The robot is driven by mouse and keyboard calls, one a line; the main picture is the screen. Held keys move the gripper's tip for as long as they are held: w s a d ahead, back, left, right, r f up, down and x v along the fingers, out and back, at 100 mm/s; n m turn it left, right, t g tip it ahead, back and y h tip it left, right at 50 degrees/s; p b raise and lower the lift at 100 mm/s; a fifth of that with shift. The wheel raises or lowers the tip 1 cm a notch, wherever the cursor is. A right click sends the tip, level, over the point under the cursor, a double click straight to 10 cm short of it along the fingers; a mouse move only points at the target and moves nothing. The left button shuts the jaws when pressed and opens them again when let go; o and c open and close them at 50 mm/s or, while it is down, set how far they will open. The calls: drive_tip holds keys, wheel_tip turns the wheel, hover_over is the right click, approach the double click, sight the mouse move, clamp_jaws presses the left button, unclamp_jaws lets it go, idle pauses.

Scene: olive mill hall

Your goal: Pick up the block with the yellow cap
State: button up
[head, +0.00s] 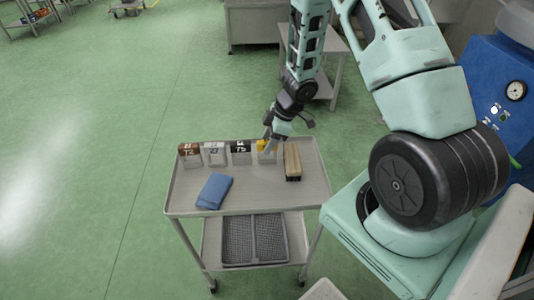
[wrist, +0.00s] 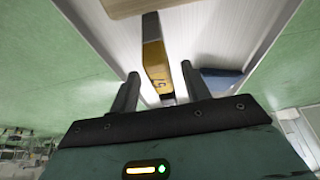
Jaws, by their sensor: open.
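The block with the yellow cap (head: 262,146) stands at the right end of a row of capped blocks on a grey trolley top. In the wrist view its yellow face (wrist: 154,62) with dark marks lies between my two fingertips, with a gap on each side. My gripper (head: 269,139) is over this block and hides part of it in the head view. In the wrist view my gripper (wrist: 160,73) is open, with no finger seen pressing on the block.
A brown-capped block (head: 189,150), a white-and-grey block (head: 214,154) and a black-capped block (head: 239,152) stand to the left. A wooden brush (head: 292,161) lies close on the right. A folded blue cloth (head: 214,190) lies in front on the trolley (head: 255,203).

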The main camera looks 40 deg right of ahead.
drive_tip(key=shift+x, duration=1.55)
clamp_jaws()
